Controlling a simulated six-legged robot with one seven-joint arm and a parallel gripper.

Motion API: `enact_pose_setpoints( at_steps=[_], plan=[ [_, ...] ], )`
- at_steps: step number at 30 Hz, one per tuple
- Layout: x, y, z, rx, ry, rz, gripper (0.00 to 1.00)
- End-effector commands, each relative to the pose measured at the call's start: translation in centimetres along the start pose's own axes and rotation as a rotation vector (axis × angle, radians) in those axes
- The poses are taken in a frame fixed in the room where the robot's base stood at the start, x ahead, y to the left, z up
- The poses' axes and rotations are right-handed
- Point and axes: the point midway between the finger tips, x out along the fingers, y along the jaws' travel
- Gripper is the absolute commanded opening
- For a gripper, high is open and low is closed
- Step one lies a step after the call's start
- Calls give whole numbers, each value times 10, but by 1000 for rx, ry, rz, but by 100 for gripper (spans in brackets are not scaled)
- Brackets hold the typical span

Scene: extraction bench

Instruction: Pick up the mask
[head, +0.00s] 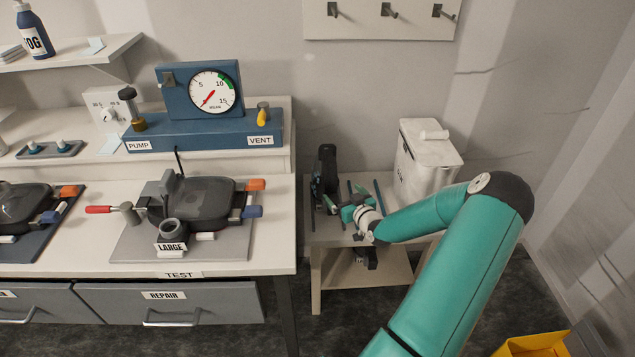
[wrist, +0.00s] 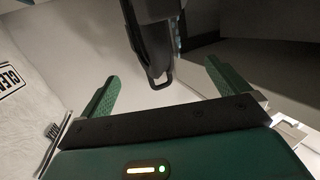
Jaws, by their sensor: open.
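A black upright object (head: 326,168) stands on the small side table, just beyond my gripper (head: 345,202). It may be the mask, but its shape is too small to tell in the head view. In the wrist view, a dark piece with a loop-shaped lower end (wrist: 157,50) shows between the two green fingers of my gripper (wrist: 160,76). The fingers are apart, and I see neither touching it. Two dark grey mask-like forms also lie on the bench: one on the LARGE fixture (head: 205,200), another at the far left (head: 22,203).
A white bin (head: 425,165) stands to the right on the side table (head: 318,238), and several thin blue posts rise near my gripper. The test bench (head: 285,240) edge is close on the left. A yellow container (head: 530,345) is at lower right.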

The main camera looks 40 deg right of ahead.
Motion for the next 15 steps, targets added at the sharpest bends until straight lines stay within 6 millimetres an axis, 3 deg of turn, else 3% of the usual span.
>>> enact_pose_setpoints(
  at_steps=[9, 15],
  plan=[
    [57, 5, 1, 2, -2, 3, 100],
    [75, 4, 1, 1, -4, 2, 100]
  ],
)
